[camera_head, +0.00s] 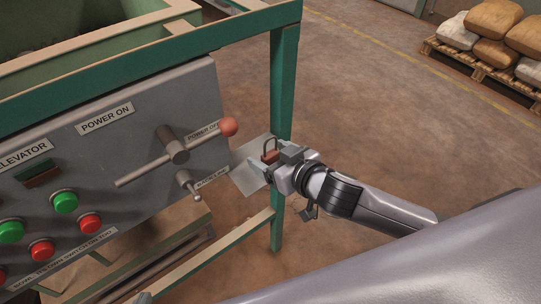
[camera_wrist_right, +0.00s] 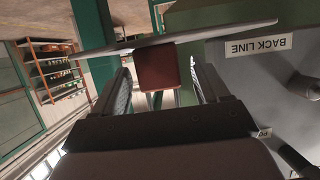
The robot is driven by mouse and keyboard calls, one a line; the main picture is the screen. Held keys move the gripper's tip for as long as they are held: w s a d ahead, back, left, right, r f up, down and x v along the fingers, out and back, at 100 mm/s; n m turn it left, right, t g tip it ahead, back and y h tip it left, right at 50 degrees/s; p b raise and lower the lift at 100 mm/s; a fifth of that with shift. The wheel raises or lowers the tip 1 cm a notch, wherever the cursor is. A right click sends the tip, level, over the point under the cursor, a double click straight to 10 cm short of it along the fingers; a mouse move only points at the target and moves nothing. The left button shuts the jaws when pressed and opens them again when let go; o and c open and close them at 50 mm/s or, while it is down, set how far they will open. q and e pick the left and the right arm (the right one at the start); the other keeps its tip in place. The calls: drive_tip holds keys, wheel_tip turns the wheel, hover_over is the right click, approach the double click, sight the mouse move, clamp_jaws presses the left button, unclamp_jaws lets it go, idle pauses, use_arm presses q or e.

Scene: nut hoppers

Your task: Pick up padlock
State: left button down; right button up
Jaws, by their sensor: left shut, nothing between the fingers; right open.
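The padlock (camera_head: 270,156) has a red-brown body and a dark shackle that stands up above it. It is at the pale plate beside the green post. My right gripper (camera_head: 269,168) comes in from the right at the padlock and partly covers it. In the right wrist view the padlock's body (camera_wrist_right: 158,68) shows between the two open fingers (camera_wrist_right: 160,88), with a gap on both sides. The shackle is hard to make out there. I cannot make out my left gripper; only a small grey piece shows at the bottom edge of the head view.
A pale thin plate (camera_head: 247,182) lies by the padlock. The green post (camera_head: 283,85) stands close behind my right gripper. A grey control panel (camera_head: 130,135) with a red-knobbed lever (camera_head: 228,127) is at left. Sacks (camera_head: 495,20) lie on a pallet far right. Open floor lies between.

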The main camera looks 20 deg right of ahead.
drive_tip(key=shift+w+f, duration=0.1)
drive_tip(key=shift+w, duration=0.1)
drive_tip(key=c, duration=1.1)
wheel_tip(320, 180, up, 20)
drive_tip(key=p, duration=0.3)
